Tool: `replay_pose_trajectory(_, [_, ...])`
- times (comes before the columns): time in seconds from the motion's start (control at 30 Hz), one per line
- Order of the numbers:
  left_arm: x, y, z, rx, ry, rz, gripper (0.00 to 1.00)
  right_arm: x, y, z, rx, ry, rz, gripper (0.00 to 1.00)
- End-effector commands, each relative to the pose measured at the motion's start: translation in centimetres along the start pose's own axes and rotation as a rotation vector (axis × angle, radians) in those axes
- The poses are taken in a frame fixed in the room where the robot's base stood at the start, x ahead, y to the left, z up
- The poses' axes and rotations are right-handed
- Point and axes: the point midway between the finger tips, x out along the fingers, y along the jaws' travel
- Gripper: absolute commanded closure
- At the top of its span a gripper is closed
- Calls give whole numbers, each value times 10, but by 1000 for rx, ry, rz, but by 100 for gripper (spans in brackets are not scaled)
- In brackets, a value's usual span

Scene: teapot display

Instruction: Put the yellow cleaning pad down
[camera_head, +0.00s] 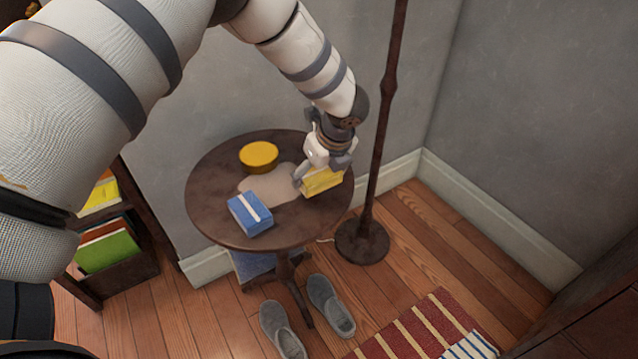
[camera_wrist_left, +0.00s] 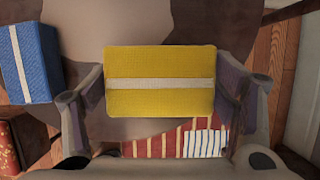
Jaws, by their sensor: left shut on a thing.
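The yellow cleaning pad (camera_head: 322,181) has a pale stripe and is at the right side of the round dark table (camera_head: 215,222). My left gripper (camera_head: 325,172) is shut on it, with a finger on each side, seen also in the left wrist view around the yellow cleaning pad (camera_wrist_left: 160,98). I cannot tell whether the pad touches the tabletop. A pale spill-like patch (camera_head: 268,187) lies on the table beside it. My right gripper is not in view.
A blue pad (camera_head: 250,214) with a white stripe and a round yellow tin (camera_head: 259,157) are on the table. A dark lamp pole (camera_head: 378,130) stands close to the table's right edge. Grey shoes (camera_head: 330,306) and a striped rug (camera_head: 425,330) are on the floor.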

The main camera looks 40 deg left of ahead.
Motion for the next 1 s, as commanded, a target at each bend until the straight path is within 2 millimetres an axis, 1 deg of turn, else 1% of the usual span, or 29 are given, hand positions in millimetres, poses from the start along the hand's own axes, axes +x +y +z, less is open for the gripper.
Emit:
replay_pose_trajectory(0.03, [12, 1, -2, 1, 2, 6, 52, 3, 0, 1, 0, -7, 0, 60])
replay_pose_trajectory(0.1, [25, 2, -9, 2, 3, 6, 52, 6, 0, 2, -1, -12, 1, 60])
replay_pose_trajectory(0.17, [32, 1, -11, 1, 1, 4, 52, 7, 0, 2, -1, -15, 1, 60])
replay_pose_trajectory(0.37, [31, 0, -11, -1, 0, 0, 52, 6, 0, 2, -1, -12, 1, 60])
replay_pose_trajectory(0.5, [34, 0, -13, 1, 0, 0, 52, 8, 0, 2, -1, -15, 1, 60])
replay_pose_trajectory(0.53, [34, 0, -12, 0, 0, 0, 17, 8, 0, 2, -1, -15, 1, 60])
replay_pose_trajectory(0.6, [34, 0, -12, 0, 0, 0, 2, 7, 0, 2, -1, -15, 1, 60])
replay_pose_trajectory(0.9, [34, 0, -12, -1, 0, 0, 2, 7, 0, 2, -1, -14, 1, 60])
replay_pose_trajectory(0.97, [31, 0, -11, -2, 0, -1, 2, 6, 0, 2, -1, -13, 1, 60])
replay_pose_trajectory(1.0, [27, 0, -10, -2, 0, -2, 2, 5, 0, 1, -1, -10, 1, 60])
